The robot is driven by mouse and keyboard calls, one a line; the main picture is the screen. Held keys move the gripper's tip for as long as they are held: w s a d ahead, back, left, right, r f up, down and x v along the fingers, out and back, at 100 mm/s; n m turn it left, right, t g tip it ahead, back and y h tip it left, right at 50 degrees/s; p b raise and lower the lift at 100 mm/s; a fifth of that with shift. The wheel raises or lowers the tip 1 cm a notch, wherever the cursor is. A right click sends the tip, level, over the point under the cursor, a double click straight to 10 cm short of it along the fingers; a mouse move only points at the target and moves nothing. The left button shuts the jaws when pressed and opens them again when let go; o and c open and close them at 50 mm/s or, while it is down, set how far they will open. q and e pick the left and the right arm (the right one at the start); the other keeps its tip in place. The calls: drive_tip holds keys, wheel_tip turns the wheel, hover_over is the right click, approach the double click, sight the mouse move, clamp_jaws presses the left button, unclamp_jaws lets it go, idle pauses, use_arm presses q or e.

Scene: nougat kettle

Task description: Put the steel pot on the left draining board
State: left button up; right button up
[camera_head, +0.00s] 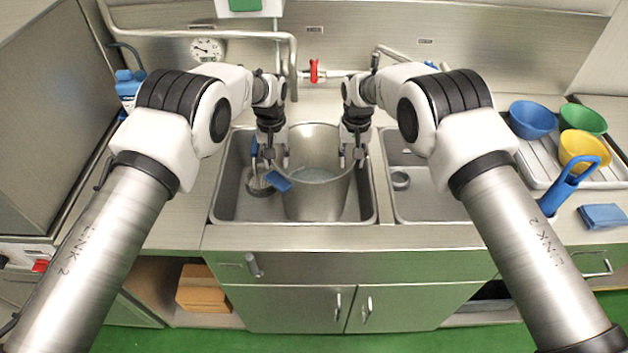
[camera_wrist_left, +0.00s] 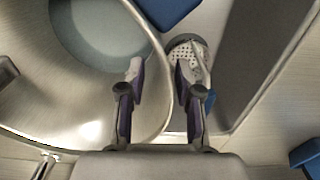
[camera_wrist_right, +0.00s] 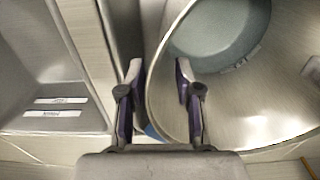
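The steel pot (camera_head: 317,190) stands in the left sink basin, wide mouth up, with a greyish surface low inside it. It also shows in the left wrist view (camera_wrist_left: 30,100) and the right wrist view (camera_wrist_right: 280,100). My left gripper (camera_head: 273,163) is at the pot's left rim, open, one finger inside the rim and one outside. My right gripper (camera_head: 350,161) is open in the same way at the right rim. The fingers look apart from the wall; contact is unclear. The left draining board (camera_head: 183,218) is left of the basin, partly hidden by my left arm.
A perforated skimmer (camera_wrist_left: 187,50) and a blue item (camera_head: 278,181) are in the basin left of the pot. A tall steel cabinet (camera_head: 45,120) borders the left board. A red-handled tap (camera_head: 314,70) is behind. Coloured bowls (camera_head: 583,150) stand at the right.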

use_arm(q)
clamp_jaws()
use_arm(e)
clamp_jaws()
